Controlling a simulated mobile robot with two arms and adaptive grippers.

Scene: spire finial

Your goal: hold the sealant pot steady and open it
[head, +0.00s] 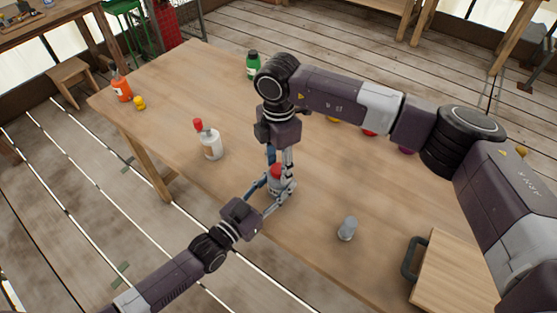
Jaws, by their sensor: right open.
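The sealant pot (276,172), a small pot with a red lid, stands on the wooden table near its front edge in the head view. Its body is mostly hidden by gripper fingers. My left gripper (277,190) reaches in from the lower left, with its fingers on either side of the pot's body, and appears shut on it. My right gripper (279,164) points down from above. It is open, with its fingers around the red lid; whether they touch it I cannot tell.
A green bottle (253,66) is behind, an orange bottle (121,89) far left. A grey object (347,228) and a wooden board with a dark handle (455,275) are at the right front.

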